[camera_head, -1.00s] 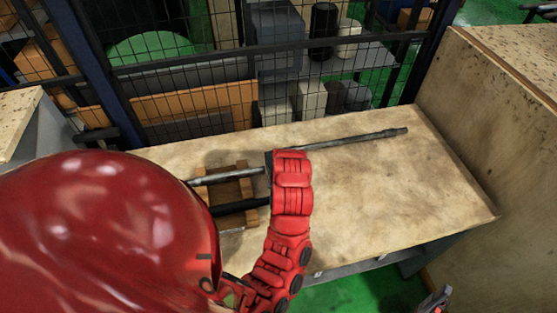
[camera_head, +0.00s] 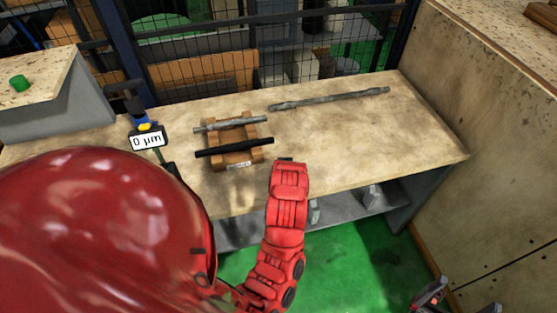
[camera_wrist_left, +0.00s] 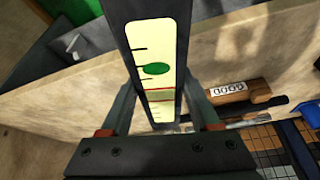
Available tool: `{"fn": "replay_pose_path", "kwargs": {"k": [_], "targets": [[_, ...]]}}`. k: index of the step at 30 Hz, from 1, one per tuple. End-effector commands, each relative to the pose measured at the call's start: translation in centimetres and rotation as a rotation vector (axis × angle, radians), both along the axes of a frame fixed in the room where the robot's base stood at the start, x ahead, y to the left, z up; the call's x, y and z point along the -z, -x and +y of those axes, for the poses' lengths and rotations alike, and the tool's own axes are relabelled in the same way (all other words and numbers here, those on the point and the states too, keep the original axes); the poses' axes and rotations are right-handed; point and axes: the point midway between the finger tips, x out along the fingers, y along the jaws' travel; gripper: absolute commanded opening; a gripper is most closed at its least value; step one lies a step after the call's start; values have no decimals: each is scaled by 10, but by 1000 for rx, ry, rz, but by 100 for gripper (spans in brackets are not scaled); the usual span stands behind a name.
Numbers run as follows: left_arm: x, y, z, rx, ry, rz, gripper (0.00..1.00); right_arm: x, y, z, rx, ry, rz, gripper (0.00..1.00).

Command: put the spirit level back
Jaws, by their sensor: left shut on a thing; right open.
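The spirit level (camera_wrist_left: 152,45) is a dark bar with a pale yellow face, a green oval and a red line. It fills the middle of the left wrist view between the fingers of my left gripper (camera_wrist_left: 158,92), which is shut on it. In the head view the red left arm reaches the bench's front edge and hides the left gripper and the level. The workbench (camera_head: 350,135) has a worn tan top. My right gripper (camera_head: 430,293) is at the lower right of the head view, off the bench, open and only partly in frame.
A wooden cradle (camera_head: 255,155) holds a grey shaft (camera_head: 232,124) and a black shaft (camera_head: 235,147). A long grey rod (camera_head: 330,98) lies behind. A gauge reading 0 µm (camera_head: 147,138) stands left. A mesh fence (camera_head: 280,55) stands behind.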

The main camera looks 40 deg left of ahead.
Motion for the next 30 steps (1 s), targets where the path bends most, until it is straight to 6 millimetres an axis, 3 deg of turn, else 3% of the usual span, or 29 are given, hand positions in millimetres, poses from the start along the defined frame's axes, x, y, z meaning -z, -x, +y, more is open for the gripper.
{"fn": "replay_pose_path", "kwargs": {"k": [18, 30], "targets": [[63, 18, -103, 574, 5, -18, 0, 0, 0, 0, 0, 0, 0, 92], [68, 18, -109, 607, 4, -26, 0, 2, 0, 0, 0, 0, 0, 92]]}}
